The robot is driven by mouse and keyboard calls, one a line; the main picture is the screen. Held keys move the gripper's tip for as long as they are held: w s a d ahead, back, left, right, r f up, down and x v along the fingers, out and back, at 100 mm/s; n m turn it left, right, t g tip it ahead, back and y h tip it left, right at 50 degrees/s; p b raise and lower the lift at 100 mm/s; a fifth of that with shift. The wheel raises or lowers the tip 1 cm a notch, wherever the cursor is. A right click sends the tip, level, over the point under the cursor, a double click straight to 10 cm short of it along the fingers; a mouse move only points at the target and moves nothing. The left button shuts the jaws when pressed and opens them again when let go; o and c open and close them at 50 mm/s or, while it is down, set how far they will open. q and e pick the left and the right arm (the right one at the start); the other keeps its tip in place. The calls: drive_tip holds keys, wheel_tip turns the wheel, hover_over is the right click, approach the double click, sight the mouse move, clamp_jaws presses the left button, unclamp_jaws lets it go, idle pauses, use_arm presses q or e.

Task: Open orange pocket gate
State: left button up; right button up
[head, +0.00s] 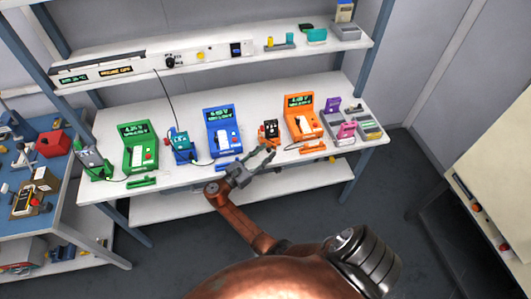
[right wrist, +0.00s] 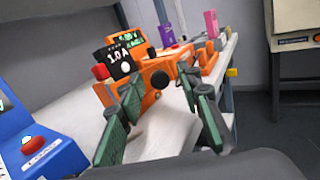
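The orange pouch station (head: 302,117) with a lit display stands on the middle shelf, right of centre. A low orange piece (head: 313,147), which may be its pocket gate, lies at the shelf's front edge. My right gripper (head: 268,152) is near the shelf's front edge, left of the low orange piece. In the right wrist view its green-padded fingers (right wrist: 161,80) are spread, with orange parts beyond them and nothing held. My left gripper is out of view.
Blue (head: 224,130) and green (head: 138,146) stations stand to the left on the same shelf. Purple and pink items (head: 346,130) stand to the right. An upper shelf (head: 205,50) runs above. A blue side bench (head: 30,180) stands at left. Floor is clear at front right.

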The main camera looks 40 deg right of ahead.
drive_tip(key=shift+a, duration=0.3)
drive_tip(key=a, duration=1.1)
drive_tip(key=shift+s+a+f, duration=0.25)
drive_tip(key=shift+s+f, duration=0.05)
drive_tip(key=shift+f, duration=0.15)
drive_tip(key=shift+c, duration=0.6)
